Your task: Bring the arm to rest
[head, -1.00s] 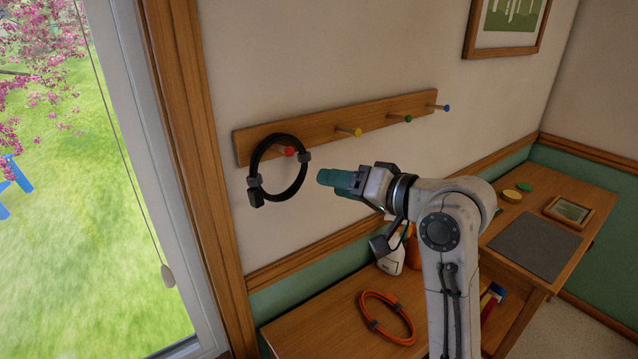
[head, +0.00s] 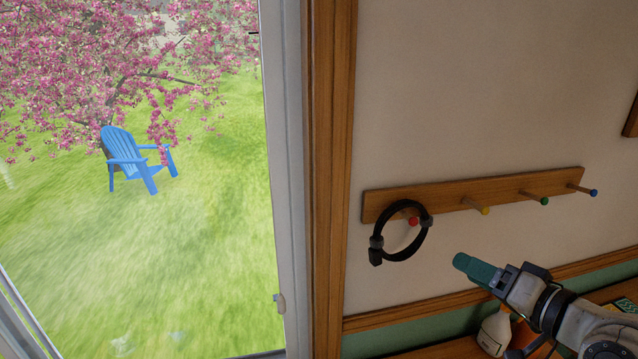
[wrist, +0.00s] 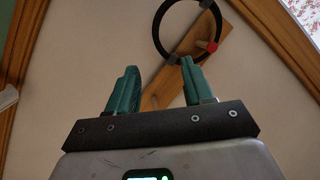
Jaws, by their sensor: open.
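My gripper (head: 462,262) with teal fingers is at the lower right in the head view, in front of the wall, to the right of and below a black cable ring. In the wrist view its two fingers (wrist: 157,85) stand apart with nothing between them. The black ring (head: 379,251) hangs on the red-tipped peg (head: 413,221) of a wooden peg rail (head: 450,197). The ring also shows at the top of the wrist view (wrist: 161,45), beyond the fingers and apart from them. Most of my arm is cut off by the head view's edge.
Yellow (head: 484,211), green (head: 544,201) and blue (head: 593,193) tipped pegs on the rail are bare. A white bottle (head: 494,333) stands on the wooden top (head: 440,350) below my gripper. A window with a wooden frame (head: 330,170) is at the left.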

